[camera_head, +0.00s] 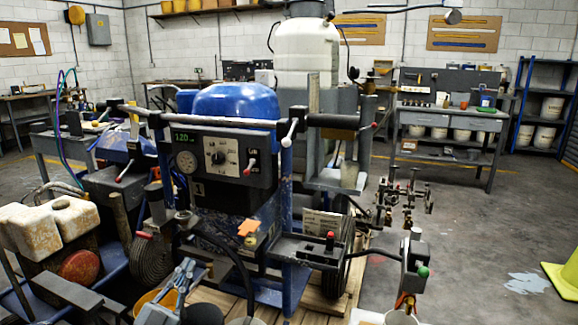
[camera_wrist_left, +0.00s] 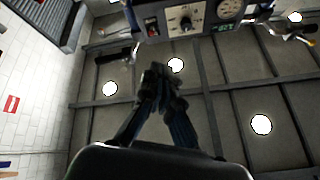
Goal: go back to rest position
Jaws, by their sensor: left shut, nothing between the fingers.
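My left gripper (camera_head: 184,272) shows at the bottom of the head view, left of centre, in front of the line striper (camera_head: 238,105). Its blue-grey fingers point up and are shut with nothing between them. In the left wrist view the fingers of my left gripper (camera_wrist_left: 160,78) come together against the ceiling, apart from the striper's control panel (camera_wrist_left: 183,18) at the top. The same control panel (camera_head: 218,158) faces me in the head view with a dial, a gauge and a green display. My right gripper is not in view.
The striper's handlebar, hoses and side lever with a green knob (camera_head: 422,271) crowd the space ahead. A workbench (camera_head: 452,118) and blue shelf (camera_head: 545,100) stand behind. A yellow cone (camera_head: 566,268) is at right. Floor right of the striper is mostly free.

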